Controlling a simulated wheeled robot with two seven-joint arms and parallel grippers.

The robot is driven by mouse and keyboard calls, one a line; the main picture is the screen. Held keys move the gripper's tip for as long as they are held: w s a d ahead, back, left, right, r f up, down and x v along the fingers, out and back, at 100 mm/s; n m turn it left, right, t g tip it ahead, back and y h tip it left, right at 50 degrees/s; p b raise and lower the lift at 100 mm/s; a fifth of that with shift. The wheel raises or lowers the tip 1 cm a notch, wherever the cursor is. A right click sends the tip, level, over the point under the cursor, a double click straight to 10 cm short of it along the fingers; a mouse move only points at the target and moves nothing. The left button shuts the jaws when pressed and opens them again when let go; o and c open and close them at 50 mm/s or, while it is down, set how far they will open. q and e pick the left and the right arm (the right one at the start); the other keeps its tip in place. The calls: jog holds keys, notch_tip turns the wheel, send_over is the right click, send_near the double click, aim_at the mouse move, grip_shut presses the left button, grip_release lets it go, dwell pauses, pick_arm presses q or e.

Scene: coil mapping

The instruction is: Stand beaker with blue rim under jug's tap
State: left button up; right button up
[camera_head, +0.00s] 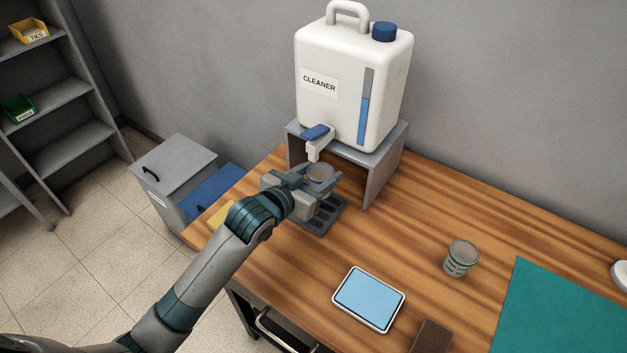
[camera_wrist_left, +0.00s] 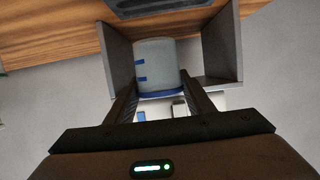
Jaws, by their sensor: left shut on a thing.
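The white jug (camera_head: 345,95), labelled CLEANER, stands on a grey stand (camera_head: 381,166). Its tap (camera_head: 318,140) has a blue lever and a spout pointing down. My left gripper (camera_head: 305,181) is shut on the beaker (camera_head: 319,173), just below and beside the spout. In the wrist view the beaker (camera_wrist_left: 156,62) is clear, with a blue rim and blue marks, between the two fingers. A dark slotted drip tray (camera_head: 322,216) lies below. I cannot tell whether the beaker's base touches it; the gripper hides part of the beaker. My right gripper is not in view.
A grey cabinet (camera_head: 176,163) and shelves (camera_head: 62,103) stand left. The stand's walls flank the tap area.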

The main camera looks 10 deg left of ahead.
aim_at(313, 171)
pick_arm(q)
jog(key=shift+w+a+f, duration=0.75)
jog(key=shift+w+a, duration=0.05)
jog(key=shift+a, duration=0.25)
jog(key=shift+f+p, duration=0.7)
jog(key=shift+f, duration=1.3)
jog(key=shift+f, duration=0.15)
jog(key=o, duration=1)
